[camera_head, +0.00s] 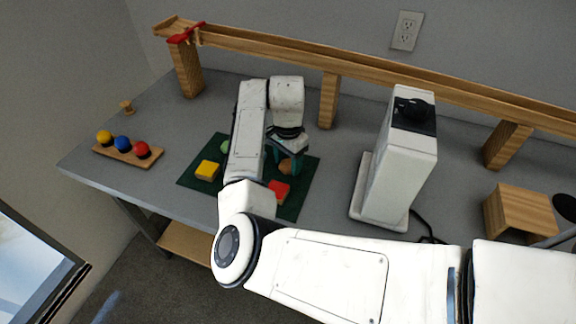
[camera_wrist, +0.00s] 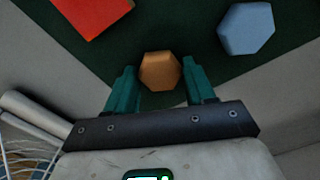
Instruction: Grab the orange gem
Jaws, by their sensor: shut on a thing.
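The orange gem (camera_wrist: 160,71), a hexagonal piece, sits between the two teal fingers of my gripper (camera_wrist: 159,68) in the wrist view. The gripper is shut on it. In the head view the gem (camera_head: 286,167) shows at the fingertips of my gripper (camera_head: 288,158), over the right part of the dark green mat (camera_head: 303,181). Whether it touches the mat is hard to tell.
A red block (camera_head: 279,190), a yellow block (camera_head: 207,170) and a green piece (camera_head: 225,147) are on the mat. A blue hexagonal piece (camera_wrist: 246,28) shows in the wrist view. A white machine (camera_head: 398,165) stands right; a wooden ball holder (camera_head: 125,156) left.

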